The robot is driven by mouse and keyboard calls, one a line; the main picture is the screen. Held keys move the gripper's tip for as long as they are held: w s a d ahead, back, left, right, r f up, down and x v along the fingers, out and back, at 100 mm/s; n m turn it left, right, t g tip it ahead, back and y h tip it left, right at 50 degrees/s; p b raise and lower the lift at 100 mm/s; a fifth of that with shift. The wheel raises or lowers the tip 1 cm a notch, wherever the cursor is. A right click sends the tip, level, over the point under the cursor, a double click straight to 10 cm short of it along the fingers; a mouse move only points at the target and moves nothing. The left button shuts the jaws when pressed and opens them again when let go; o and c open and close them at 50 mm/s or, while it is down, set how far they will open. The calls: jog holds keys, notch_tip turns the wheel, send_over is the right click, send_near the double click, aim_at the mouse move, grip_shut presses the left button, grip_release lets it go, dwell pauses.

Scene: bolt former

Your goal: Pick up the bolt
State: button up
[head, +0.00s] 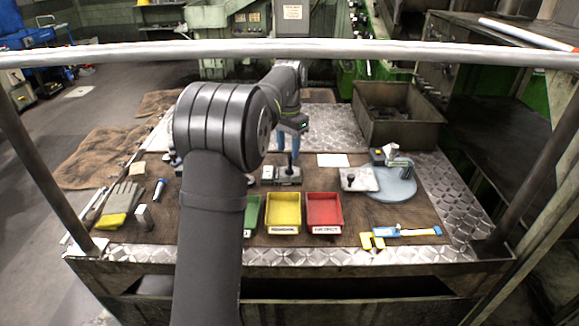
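A small dark upright piece, likely the bolt (290,164), stands on a grey metal block (282,175) near the middle of the bench. My gripper (288,147) is just above it, pointing down. Its two blue fingers are apart, with a gap between them. Whether the fingertips reach down around the top of the dark piece is too small to tell. Another dark knob-like piece (351,179) is on a pale metal plate (360,180) to the right. My arm hides part of the bench to the left of the block.
Green (252,214), yellow (283,212) and red (324,211) bins stand in front of the block. A round grey stand (392,186) and a deep metal crate (397,127) are at the right. A caliper (405,233) lies front right. Gloves (121,198) lie left. A rail (430,50) crosses the view.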

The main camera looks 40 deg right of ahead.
aim_at(289, 155)
notch_tip(289, 155, down, 5)
jog(key=shift+s, duration=0.15)
grip_shut()
